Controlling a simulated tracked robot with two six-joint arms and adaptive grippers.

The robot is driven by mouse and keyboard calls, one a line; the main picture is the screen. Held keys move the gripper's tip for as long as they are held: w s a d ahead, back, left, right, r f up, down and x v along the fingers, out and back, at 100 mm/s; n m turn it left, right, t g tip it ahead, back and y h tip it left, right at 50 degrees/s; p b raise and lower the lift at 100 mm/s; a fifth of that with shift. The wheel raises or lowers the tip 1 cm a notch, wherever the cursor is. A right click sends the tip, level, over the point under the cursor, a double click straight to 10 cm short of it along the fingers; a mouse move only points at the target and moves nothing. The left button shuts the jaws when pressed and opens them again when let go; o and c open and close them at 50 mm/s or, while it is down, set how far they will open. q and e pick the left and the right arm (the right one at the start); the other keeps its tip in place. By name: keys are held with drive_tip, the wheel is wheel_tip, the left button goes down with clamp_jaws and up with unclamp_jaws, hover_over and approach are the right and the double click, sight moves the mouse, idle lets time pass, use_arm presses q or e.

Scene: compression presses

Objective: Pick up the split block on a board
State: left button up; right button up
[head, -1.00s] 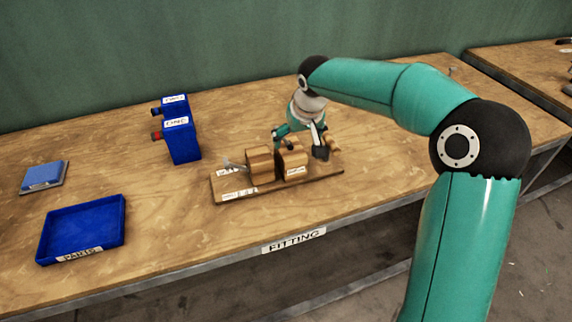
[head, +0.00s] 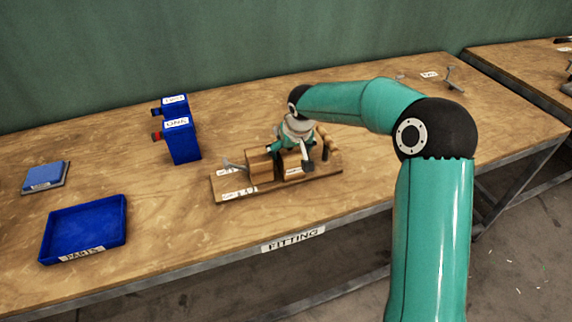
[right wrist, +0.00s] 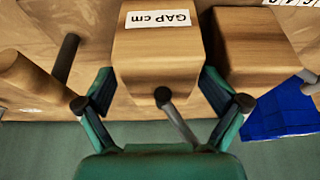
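The split block is two wooden halves on a wooden board (head: 228,197). The left half (head: 260,168) and the right half (head: 292,174) stand side by side; a label reading "GAP cm" is on one block (right wrist: 160,55) in the right wrist view. My right gripper (head: 295,157) is over the right half, pointing down. In the right wrist view my right gripper (right wrist: 163,98) is open, with one finger on each side of the labelled block; contact cannot be told. A grey rod (right wrist: 175,117) shows between the fingers. My left gripper is not in view.
A wooden peg (right wrist: 28,80) and a dark rod (right wrist: 66,58) stand beside the labelled block. Two blue labelled boxes (head: 181,143) stand behind and left. A blue parts tray (head: 82,233) and a flat blue piece (head: 44,175) lie at the left. The bench between is clear.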

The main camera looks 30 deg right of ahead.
drive_tip(key=c, duration=1.6)
drive_tip(key=shift+r, duration=0.1)
clamp_jaws()
drive_tip(key=shift+r, duration=0.1)
